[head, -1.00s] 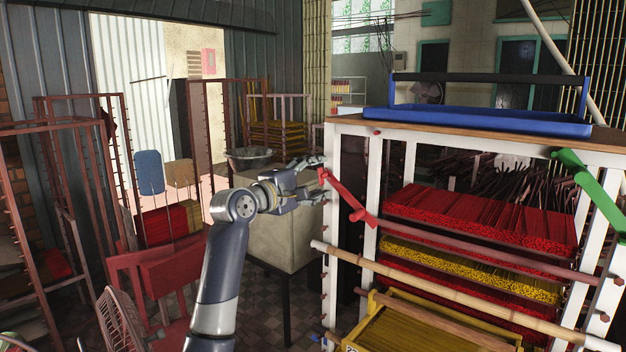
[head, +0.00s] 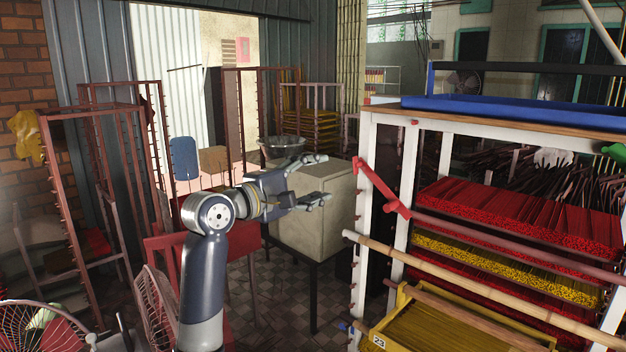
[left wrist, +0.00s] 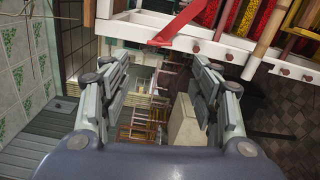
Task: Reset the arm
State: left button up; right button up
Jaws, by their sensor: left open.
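My left arm rises from the bottom of the head view, and its gripper (head: 322,178) points right. The gripper is open and empty, its two fingers apart. It shows in front of a beige cabinet (head: 312,222) and to the left of the white rack (head: 357,270). In the left wrist view the open fingers (left wrist: 158,95) frame the cabinet (left wrist: 184,125) and a brown rack, with nothing between them. My right gripper is not in view.
The white rack holds red (head: 520,215) and yellow (head: 505,268) incense bundles, with a blue tray (head: 530,112) on top. A red handle (head: 383,190) juts from its near post. A metal bowl (head: 283,147) sits behind my gripper. Fans stand at lower left.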

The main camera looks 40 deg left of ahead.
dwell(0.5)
pick_arm(q)
jog(key=s+d+f+m+g, duration=0.2)
jog(key=d+f+m+g, duration=0.15)
jog(key=f, duration=0.75)
jog(key=s+d+f+m+g, duration=0.25)
jog(key=d+f, duration=0.25)
jog(key=f, duration=0.5)
jog(key=s+d+f+m+g, duration=0.2)
jog(key=d+f+m, duration=0.2)
jog(key=f, duration=0.7)
jog(key=s+d+f+m+g+y, duration=0.1)
jog(key=s+d+f+m+g, duration=0.35)
jog(key=s+f, duration=0.6)
jog(key=s+d+f+m+g, duration=0.2)
jog(key=s+d+f+m, duration=0.45)
jog(key=s, duration=0.75)
notch_tip(320, 180, down, 30)
jog(key=s+f+g+b, duration=0.1)
jog(key=s+b, duration=0.1)
jog(key=b, duration=0.2)
jog(key=s+a+f+g+b, duration=0.1)
jog(key=s+a+f+b, duration=0.2)
jog(key=s+f, duration=1.3)
jog(key=shift+s+f, duration=0.15)
jog(key=shift+f, duration=0.7)
